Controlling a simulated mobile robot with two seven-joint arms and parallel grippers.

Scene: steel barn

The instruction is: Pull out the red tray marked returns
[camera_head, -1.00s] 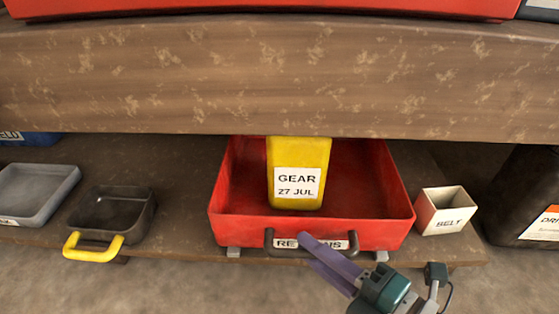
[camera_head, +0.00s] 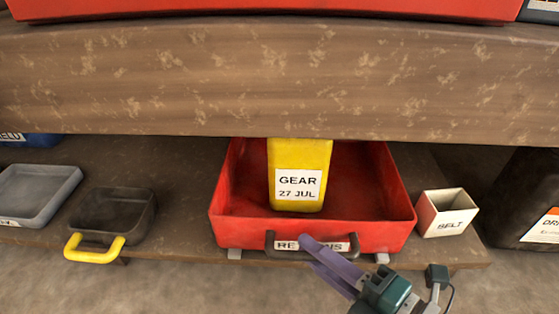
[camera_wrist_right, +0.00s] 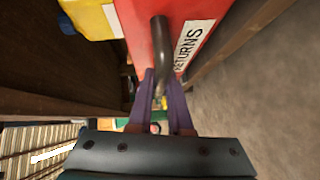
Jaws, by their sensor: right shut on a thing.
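The red tray (camera_head: 400,190) marked RETURNS sits on the lower shelf, with its dark handle (camera_head: 284,252) across its front. A yellow container (camera_head: 300,172) labelled GEAR 27 JUL stands inside it. My right gripper (camera_head: 308,250), with purple fingers, is shut on the handle toward the middle of the tray front, partly covering the label. In the right wrist view the handle (camera_wrist_right: 160,50) runs down between the two fingers (camera_wrist_right: 162,85), beside the red front and its RETURNS label (camera_wrist_right: 192,45). My left gripper is not in view.
A white BELT box (camera_head: 447,212) stands close to the tray's right side. A dark tray (camera_head: 115,212) with a yellow handle and a grey tray (camera_head: 38,192) lie left. A thick wooden beam (camera_head: 270,80) runs above. A black container (camera_head: 525,200) stands at far right.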

